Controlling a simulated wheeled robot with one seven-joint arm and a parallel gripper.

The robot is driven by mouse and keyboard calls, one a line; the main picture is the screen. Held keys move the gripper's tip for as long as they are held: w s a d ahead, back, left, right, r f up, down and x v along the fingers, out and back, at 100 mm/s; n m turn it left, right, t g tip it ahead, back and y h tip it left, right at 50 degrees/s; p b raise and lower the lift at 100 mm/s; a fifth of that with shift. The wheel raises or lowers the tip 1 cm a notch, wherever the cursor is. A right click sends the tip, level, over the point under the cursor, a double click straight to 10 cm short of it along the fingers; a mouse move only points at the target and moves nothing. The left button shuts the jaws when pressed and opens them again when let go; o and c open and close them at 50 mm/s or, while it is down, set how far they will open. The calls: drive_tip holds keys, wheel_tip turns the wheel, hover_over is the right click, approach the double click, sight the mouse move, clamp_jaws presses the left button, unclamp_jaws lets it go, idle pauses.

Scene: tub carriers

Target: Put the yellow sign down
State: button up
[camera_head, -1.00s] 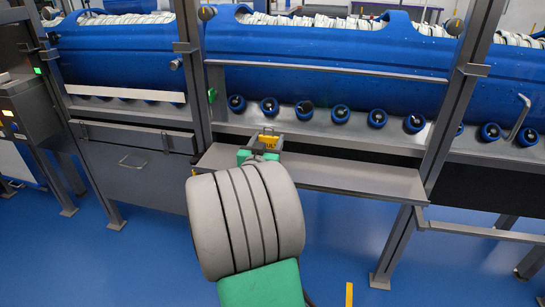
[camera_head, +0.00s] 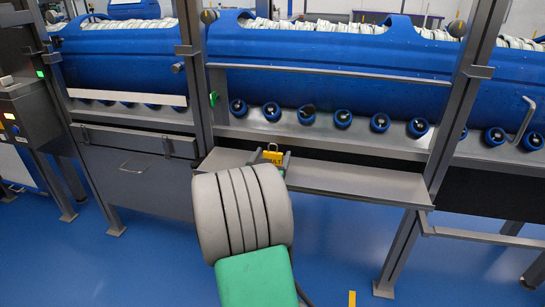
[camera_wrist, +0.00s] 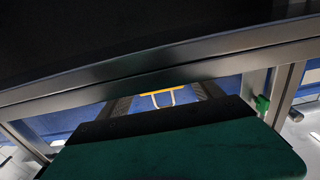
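The yellow sign (camera_head: 274,157) is small, with dark lettering and a small loop on top, at the left part of the grey shelf (camera_head: 350,182) below the blue tub. It looks to be at shelf height; contact with the shelf is hidden by my arm. My gripper (camera_head: 272,163) is just in front of it, largely hidden behind my grey wrist. In the wrist view the sign (camera_wrist: 162,92) shows as a yellow strip with two pale wire legs. It lies between my two dark fingers (camera_wrist: 163,98), which stand wide apart with a gap on each side.
A long blue tub (camera_head: 330,62) filled with white items rests above several blue rollers (camera_head: 343,118). Grey posts (camera_head: 459,110) stand either side of the shelf. A grey drawer cabinet (camera_head: 135,172) is left. The shelf is bare to the right.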

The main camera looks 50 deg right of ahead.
drive_tip(key=shift+r+p, duration=0.3)
drive_tip(key=v, duration=1.1)
drive_tip(key=w+a+f+n+g+y, duration=0.15)
drive_tip(key=a+f+y, duration=0.25)
drive_tip(key=a, duration=0.4)
drive_tip(key=a+f+n+y, duration=0.2)
drive_tip(key=a+f+y, duration=0.2)
drive_tip(key=a, duration=0.3)
drive_tip(key=w+a+f+n+y, duration=0.15)
drive_tip(key=a+f+y, duration=0.25)
drive_tip(key=a, duration=0.4)
drive_tip(key=s+a+n+g+y, duration=0.1)
drive_tip(key=s+a+n, duration=0.1)
drive_tip(key=a, duration=0.3)
drive_tip(key=s+a+n+g+y, duration=0.1)
drive_tip(key=s+a+n+y, duration=0.1)
drive_tip(key=a, duration=0.3)
drive_tip(key=s+a+n+g+y, duration=0.1)
drive_tip(key=s+a+n, duration=0.3)
drive_tip(key=a, duration=0.1)
drive_tip(key=shift+f+g+y+b, duration=0.25)
drive_tip(key=shift+f+y+b, duration=0.05)
